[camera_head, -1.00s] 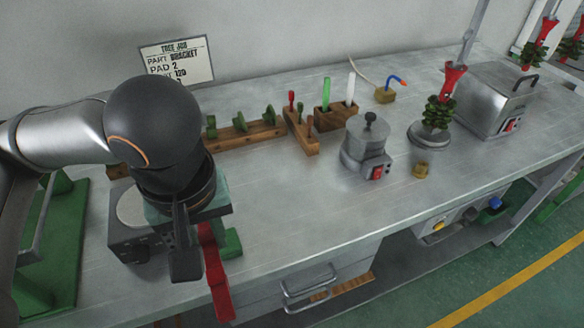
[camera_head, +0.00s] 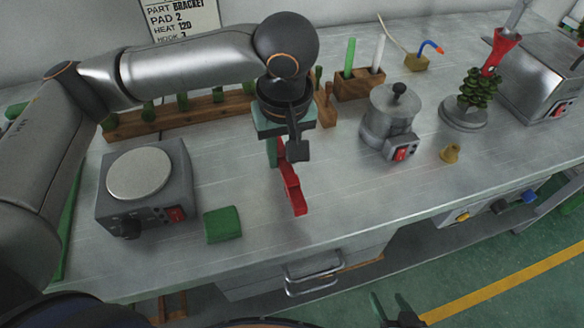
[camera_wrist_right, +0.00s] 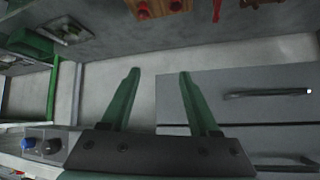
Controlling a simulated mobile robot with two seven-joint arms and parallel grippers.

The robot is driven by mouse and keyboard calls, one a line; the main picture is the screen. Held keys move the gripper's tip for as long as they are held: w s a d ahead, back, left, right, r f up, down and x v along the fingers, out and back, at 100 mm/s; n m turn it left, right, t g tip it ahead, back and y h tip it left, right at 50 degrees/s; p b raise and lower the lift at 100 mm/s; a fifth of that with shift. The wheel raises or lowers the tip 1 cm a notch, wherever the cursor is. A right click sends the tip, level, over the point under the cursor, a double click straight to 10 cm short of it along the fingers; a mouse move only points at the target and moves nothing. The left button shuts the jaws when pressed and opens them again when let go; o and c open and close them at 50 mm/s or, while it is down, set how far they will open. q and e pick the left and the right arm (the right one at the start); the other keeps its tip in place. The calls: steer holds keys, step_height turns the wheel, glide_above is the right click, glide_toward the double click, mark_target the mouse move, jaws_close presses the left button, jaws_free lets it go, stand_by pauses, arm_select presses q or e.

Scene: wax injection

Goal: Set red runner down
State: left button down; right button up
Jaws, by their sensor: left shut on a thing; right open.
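The red runner (camera_head: 292,188) is a thin red piece in the middle of the head view. My left gripper (camera_head: 284,150) is shut on its upper part, which the gripper partly hides. The runner hangs downward over the bench top (camera_head: 350,210); I cannot tell whether its lower end touches the bench. My right gripper (camera_head: 389,304) shows dark at the bottom of the head view, in front of the bench. In the right wrist view its two green fingers (camera_wrist_right: 159,76) are apart with nothing between them.
A hot plate box (camera_head: 145,205) and a green block (camera_head: 223,224) stand left of the runner. A wax pot (camera_head: 390,122) and a small brass piece (camera_head: 450,153) stand to the right. Wooden racks (camera_head: 205,113) line the back. Bench around the runner is clear.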

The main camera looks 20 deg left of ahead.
mark_target(292, 168)
arm_select(q)
steer(key=shift+w+d+f, duration=0.15)
steer(key=shift+w+f, duration=0.35)
steer(key=shift+f, duration=0.15)
steer(key=shift+w+d+f, duration=0.25)
steer(key=shift+w+f, duration=0.3)
steer(key=shift+f, duration=0.1)
step_height(292, 168, down, 3)
steer(key=shift+w+r+b, duration=0.1)
steer(key=shift+r+b, duration=0.05)
steer(key=shift+b, duration=0.4)
steer(key=shift+f, duration=0.3)
arm_select(e)
steer(key=shift+w+a+f, duration=0.1)
steer(key=shift+w+a, duration=0.25)
steer(key=shift+w, duration=0.2)
arm_select(q)
steer(key=shift+f, duration=0.1)
steer(key=c, duration=0.7)
jaws_free()
arm_select(e)
steer(key=shift+s, duration=0.2)
steer(key=shift+f, duration=0.2)
